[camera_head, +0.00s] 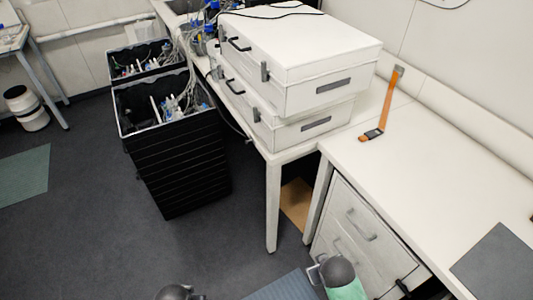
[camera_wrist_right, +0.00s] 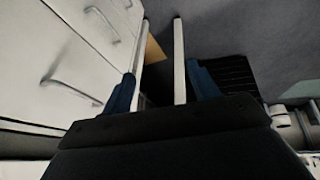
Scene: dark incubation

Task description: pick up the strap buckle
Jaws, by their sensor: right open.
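The strap buckle (camera_head: 384,110) is an orange strap with a dark buckle at its near end and a grey piece at its far end. It lies on the white right-hand desktop, close to the wall ledge, in the head view. My right gripper (camera_wrist_right: 161,75) shows two blue fingers spread apart with nothing between them. It is low beside the drawer fronts, away from the strap, which is not in the wrist view. My left gripper is not in view.
Two stacked white cases (camera_head: 297,63) stand left of the strap. White drawers (camera_head: 357,228) sit under the desk (camera_head: 430,160), whose top is clear around the strap. Black crates (camera_head: 180,160) with cables stand on the floor at left. A grey mat (camera_head: 500,262) lies at the desk's right.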

